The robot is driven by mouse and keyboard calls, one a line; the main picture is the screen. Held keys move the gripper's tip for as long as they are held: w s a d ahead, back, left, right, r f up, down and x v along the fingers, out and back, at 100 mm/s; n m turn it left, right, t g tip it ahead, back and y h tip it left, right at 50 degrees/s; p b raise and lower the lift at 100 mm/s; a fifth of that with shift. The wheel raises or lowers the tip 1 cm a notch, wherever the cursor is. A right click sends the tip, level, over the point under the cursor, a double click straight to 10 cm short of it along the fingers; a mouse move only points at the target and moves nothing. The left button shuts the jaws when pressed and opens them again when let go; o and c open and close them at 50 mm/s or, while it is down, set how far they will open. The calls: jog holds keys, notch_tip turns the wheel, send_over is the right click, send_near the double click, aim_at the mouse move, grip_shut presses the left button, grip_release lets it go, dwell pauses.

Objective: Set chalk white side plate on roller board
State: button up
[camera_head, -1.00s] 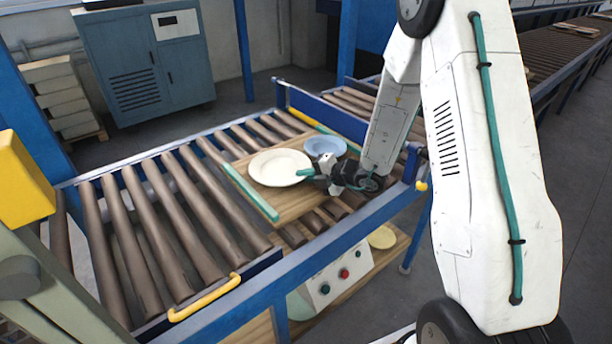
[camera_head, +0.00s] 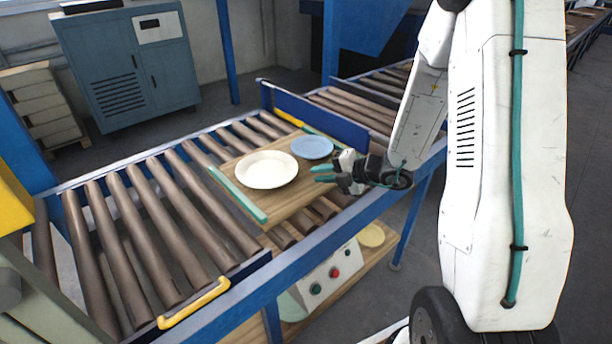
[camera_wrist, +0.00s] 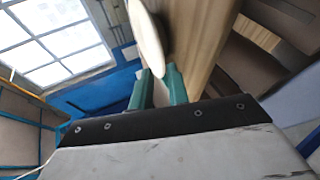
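The chalk white side plate (camera_head: 267,169) lies flat on the wooden roller board (camera_head: 290,205), left of the middle. It also shows edge-on in the wrist view (camera_wrist: 148,38), just beyond my fingertips, with the board (camera_wrist: 197,40) beside it. My gripper (camera_head: 318,174) is over the board's right part, to the right of the plate and apart from it. Its green fingers are a little apart with nothing between them; they also show in the wrist view (camera_wrist: 160,88).
A light blue plate (camera_head: 312,147) lies on the board behind the white one. The board has a green strip (camera_head: 237,195) on its left edge and rests on brown rollers (camera_head: 160,235). A yellowish plate (camera_head: 371,236) and a button box (camera_head: 330,270) are on the lower shelf.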

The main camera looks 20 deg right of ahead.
jog(key=s+a+r+n+g+y, duration=0.2)
jog(key=s+a+r+n+g, duration=0.85)
jog(key=n, duration=1.15)
jog(key=s+d+r+n+h, duration=0.2)
jog(key=s+r+n+h, duration=0.1)
jog(key=s+n, duration=0.4)
jog(key=s+d+r+n+t+h, duration=0.1)
jog(key=s+r+n+h, duration=0.2)
jog(key=s+n, duration=0.4)
jog(key=s+d+r+n+h, duration=0.2)
jog(key=s+r+n+h, duration=0.2)
jog(key=s+n, duration=0.3)
jog(key=n, duration=0.3)
jog(key=shift+d+t+h, duration=0.3)
jog(key=shift+t, duration=0.05)
